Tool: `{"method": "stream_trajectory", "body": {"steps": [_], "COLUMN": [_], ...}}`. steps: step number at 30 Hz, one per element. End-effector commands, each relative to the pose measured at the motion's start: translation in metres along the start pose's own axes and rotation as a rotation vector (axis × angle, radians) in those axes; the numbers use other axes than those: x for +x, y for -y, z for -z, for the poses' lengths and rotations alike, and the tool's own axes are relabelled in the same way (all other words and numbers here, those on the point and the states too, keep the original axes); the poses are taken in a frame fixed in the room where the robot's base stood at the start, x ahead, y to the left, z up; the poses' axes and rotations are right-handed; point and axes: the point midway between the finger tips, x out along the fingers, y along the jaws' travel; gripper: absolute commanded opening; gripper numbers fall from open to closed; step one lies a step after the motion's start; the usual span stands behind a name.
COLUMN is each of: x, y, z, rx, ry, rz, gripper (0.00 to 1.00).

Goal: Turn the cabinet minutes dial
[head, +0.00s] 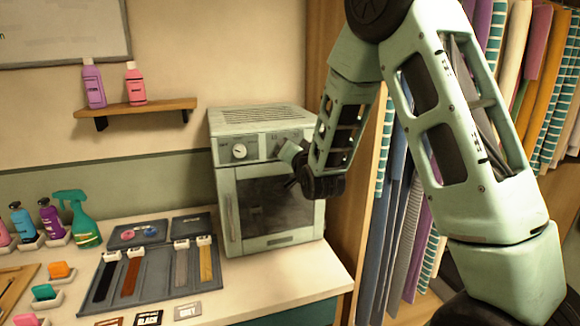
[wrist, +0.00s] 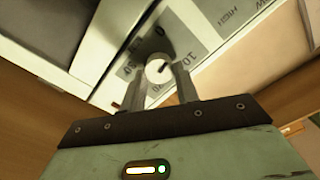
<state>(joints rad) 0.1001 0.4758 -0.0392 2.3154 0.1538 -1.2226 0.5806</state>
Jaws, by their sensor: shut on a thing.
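The cabinet (head: 268,122) is a pale green, oven-like box with a dark glass door, standing on the counter. Its left dial (head: 239,151) is white and round with a dark pointer. My gripper (head: 290,155) is at the right part of the control panel and hides the dial there. In the wrist view, the minutes dial (wrist: 157,69), pale with a dark pointer mark, sits between the two fingers of my gripper (wrist: 158,85), which is shut on it. Numbers, one reading 10, are printed around this dial. The word HIGH shows farther along the panel.
Left of the cabinet, a dark tray (head: 140,280) holds several strips. A green spray bottle (head: 77,220) and other bottles stand farther left. A wall shelf (head: 140,106) carries two bottles. Tall shelving with fabric rolls (head: 395,230) stands close on the right.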

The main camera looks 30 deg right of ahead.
Motion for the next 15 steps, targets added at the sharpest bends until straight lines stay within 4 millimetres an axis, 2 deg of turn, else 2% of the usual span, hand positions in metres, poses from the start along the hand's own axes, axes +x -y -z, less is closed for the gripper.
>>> {"method": "stream_trajectory", "body": {"steps": [1, 15], "x": [-0.0004, -0.0004], "y": [-0.0057, -0.0068], "z": [-0.0062, -0.0060], "rx": [0.047, 0.492], "ry": [-0.003, -0.003], "rz": [0.000, 0.001], "gripper": [0.08, 0.08]}}
